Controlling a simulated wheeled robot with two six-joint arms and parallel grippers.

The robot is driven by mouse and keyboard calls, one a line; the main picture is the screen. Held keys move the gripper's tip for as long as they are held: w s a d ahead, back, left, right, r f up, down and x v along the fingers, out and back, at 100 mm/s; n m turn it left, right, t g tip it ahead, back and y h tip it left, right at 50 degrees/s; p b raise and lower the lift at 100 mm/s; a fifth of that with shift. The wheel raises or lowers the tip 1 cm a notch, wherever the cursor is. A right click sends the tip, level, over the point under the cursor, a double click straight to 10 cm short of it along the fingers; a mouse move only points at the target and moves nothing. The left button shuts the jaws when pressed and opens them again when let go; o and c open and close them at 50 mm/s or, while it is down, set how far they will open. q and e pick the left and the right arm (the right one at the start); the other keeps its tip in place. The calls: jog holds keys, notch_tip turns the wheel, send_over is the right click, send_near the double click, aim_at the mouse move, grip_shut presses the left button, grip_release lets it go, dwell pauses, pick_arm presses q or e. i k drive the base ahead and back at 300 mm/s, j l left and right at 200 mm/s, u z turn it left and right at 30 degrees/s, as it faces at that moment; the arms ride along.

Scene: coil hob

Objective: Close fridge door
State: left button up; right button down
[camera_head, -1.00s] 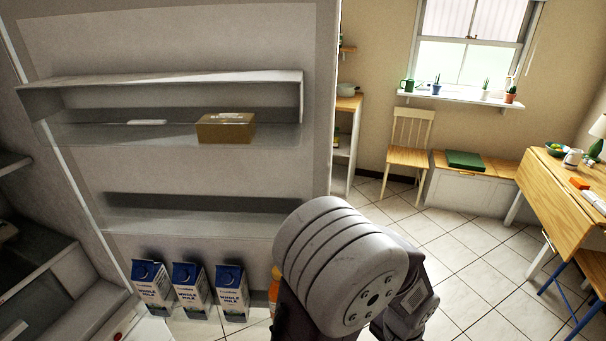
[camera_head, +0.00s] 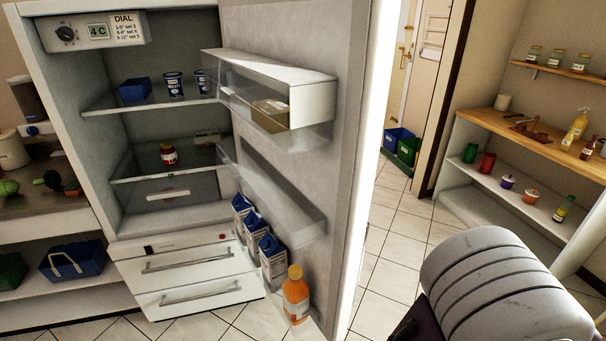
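The fridge (camera_head: 150,215) stands at the left in the head view, its inside in plain sight. Its door (camera_head: 340,150) is hinged on the right and stands open, jutting toward me. Door shelves hold a brown box (camera_head: 270,117), blue-and-white milk cartons (camera_head: 272,262) and an orange bottle (camera_head: 296,296). A grey rounded link of my arm shows at the lower right, in front of the floor and to the right of the door, apart from it in the picture. Neither gripper is in view.
A wooden-topped shelf unit (camera_head: 520,135) with jars and bottles stands at the right. Blue and green bins (camera_head: 400,143) sit by the far doorway. Tiled floor (camera_head: 400,235) is clear between the door and the shelf unit. A counter with produce (camera_head: 38,207) lies left of the fridge.

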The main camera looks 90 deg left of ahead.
aim_at(312, 183)
jog(key=i+j+u, duration=0.1)
jog(key=u, duration=0.4)
jog(key=i+u, duration=0.25)
jog(key=u, duration=0.2)
jog(key=i+u, duration=0.15)
jog(key=u, duration=0.35)
jog(key=i+l+u, duration=0.15)
jog(key=u, duration=0.35)
jog(key=i+l+u, duration=0.15)
jog(key=u, duration=0.35)
jog(key=i+l+u, duration=0.1)
jog(key=u, duration=0.35)
jog(key=l+u, duration=0.3)
jog(key=u, duration=0.2)
jog(key=i+l+u, duration=0.15)
jog(key=u, duration=0.2)
jog(key=i+l+u, duration=0.1)
jog(key=l+u, duration=0.35)
jog(key=u, duration=0.2)
jog(key=k+l+z, duration=0.1)
jog(key=l, duration=0.25)
jog(key=k+l, duration=0.1)
jog(key=l, duration=0.25)
jog(key=l+z, duration=0.15)
jog(key=l, duration=0.2)
jog(key=k, duration=0.05)
